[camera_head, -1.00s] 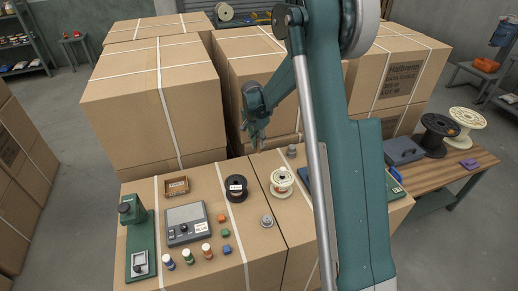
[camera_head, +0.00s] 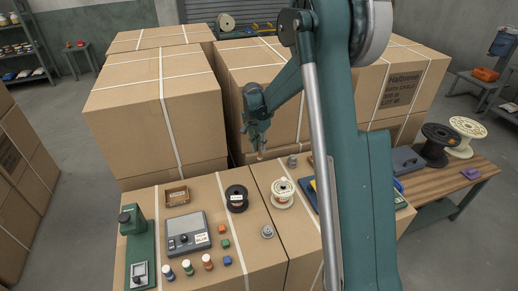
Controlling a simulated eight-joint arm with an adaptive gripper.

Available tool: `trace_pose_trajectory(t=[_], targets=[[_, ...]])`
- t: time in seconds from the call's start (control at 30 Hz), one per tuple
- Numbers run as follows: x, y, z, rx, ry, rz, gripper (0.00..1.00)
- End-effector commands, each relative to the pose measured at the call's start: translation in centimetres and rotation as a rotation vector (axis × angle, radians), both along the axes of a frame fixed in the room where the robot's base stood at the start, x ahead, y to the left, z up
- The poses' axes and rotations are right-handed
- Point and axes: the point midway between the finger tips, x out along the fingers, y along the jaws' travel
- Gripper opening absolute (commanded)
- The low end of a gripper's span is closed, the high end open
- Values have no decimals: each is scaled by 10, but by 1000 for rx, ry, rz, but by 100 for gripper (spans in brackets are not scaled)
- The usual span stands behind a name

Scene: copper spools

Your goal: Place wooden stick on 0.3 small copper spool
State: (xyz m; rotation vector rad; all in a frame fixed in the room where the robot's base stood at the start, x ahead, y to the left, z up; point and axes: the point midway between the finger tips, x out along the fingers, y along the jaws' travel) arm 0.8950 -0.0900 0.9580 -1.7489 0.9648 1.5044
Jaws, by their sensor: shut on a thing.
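My gripper (camera_head: 259,146) hangs in front of the back cartons, above and left of the white spool. A small tan piece, apparently the wooden stick (camera_head: 261,155), points down from its fingers; the fingers look shut on it, though small. A small white-flanged spool with copper-brown winding and a label (camera_head: 283,190) stands upright on the front carton, apart from the stick. A black spool with a white label (camera_head: 237,197) stands left of it. Neither label is readable, so I cannot tell which is 0.3.
The front cartons (camera_head: 275,245) hold a grey device (camera_head: 187,234), a green stand (camera_head: 138,248), an open box (camera_head: 177,196), several small bottles and coloured blocks, and metal weights (camera_head: 267,231). Tall cartons (camera_head: 155,110) stand behind. A wooden table (camera_head: 463,162) with larger spools is at the right.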

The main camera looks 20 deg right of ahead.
Motion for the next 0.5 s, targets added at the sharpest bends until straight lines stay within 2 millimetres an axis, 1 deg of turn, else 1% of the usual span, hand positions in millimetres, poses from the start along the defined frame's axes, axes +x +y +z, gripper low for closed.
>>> trace_pose_trajectory(t=[0.17,0.27,0.37,0.5], targets=[[-4,6,3,0,0,6,3],[-10,14,9,0,0,16,3],[-20,27,16,0,0,32,3],[-41,53,31,0,0,64,3]])
